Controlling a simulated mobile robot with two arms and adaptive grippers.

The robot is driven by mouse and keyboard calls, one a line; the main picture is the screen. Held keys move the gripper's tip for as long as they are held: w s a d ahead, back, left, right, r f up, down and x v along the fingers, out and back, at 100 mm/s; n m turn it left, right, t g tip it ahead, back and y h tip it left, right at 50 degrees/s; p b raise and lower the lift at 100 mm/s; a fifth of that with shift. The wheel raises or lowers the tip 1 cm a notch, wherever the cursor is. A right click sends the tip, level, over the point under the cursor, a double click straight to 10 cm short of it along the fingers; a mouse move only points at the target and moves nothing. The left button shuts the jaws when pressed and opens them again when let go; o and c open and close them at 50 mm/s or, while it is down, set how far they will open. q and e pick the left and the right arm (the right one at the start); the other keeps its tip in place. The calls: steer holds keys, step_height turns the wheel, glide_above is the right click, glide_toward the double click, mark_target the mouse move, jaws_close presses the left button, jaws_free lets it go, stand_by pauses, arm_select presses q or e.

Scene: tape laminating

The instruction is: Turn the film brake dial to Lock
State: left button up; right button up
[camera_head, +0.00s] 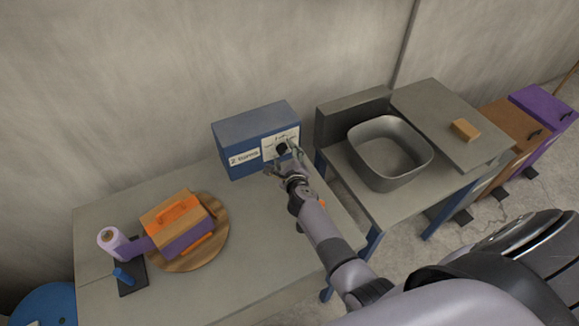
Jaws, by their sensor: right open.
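A blue box (256,127) stands at the back of the grey table against the wall. Its front carries a label reading "2 turns" (244,158) and a white dial plate (290,138) with a dark dial (281,149). My right gripper (282,162) is open just in front of the dial, with its fingers at or around it. I cannot tell whether they touch it. The fingers and the small print make the dial's setting unreadable. My left gripper is not in view.
A film roll (112,240) on a dark stand and an orange-and-purple block on a round wooden board (218,241) occupy the table's left side. A grey basin (390,152) stands on the right-hand bench. The table's middle is clear.

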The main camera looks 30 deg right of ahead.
steer(key=v, duration=1.1)
